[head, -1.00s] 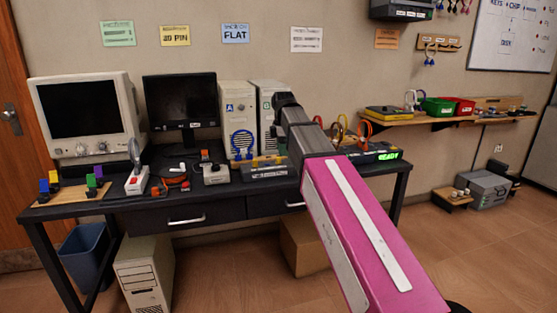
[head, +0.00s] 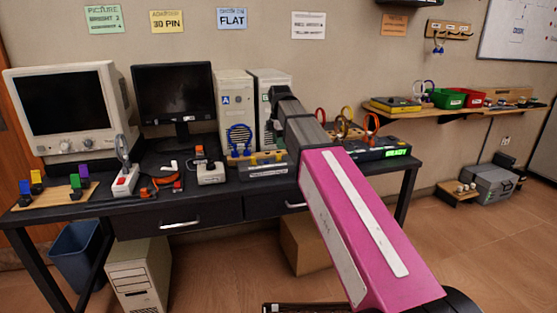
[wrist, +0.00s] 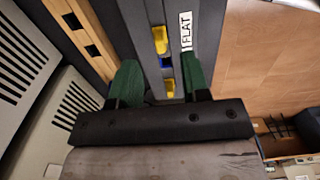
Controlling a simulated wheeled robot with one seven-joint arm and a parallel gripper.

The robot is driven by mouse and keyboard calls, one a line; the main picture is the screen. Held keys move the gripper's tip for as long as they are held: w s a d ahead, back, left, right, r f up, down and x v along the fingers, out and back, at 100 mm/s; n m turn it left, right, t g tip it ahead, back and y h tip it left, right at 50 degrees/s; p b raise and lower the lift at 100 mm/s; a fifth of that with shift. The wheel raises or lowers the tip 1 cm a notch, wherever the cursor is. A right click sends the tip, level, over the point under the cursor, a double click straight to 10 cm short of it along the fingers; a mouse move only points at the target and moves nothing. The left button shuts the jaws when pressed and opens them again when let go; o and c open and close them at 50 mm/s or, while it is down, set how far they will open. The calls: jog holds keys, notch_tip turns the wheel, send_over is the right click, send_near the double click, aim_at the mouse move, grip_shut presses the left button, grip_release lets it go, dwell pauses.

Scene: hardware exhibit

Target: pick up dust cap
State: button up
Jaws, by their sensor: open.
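I cannot tell for sure which thing is the dust cap. In the wrist view, a yellow piece (wrist: 160,40), a small blue piece (wrist: 165,62) and a second yellow piece (wrist: 169,87) lie in line on a dark unit (wrist: 146,18) marked FLAT. My gripper (wrist: 162,76) is open, its two green-padded fingers on either side of this line, with nothing held. The height of the fingers above the unit is unclear. In the head view, the dark end of my arm is over the bench, and my arm hides part of what lies behind it.
The black bench (head: 150,208) holds a CRT monitor (head: 68,112), a flat screen (head: 174,97), two beige towers (head: 232,88) and small devices. A slotted wooden strip (wrist: 84,35) runs left of my fingers. A wall shelf (head: 447,112) holds green and red bins.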

aim_at(279, 159)
jog(key=shift+a+f, duration=0.2)
jog(key=shift+f, duration=2.55)
grip_shut()
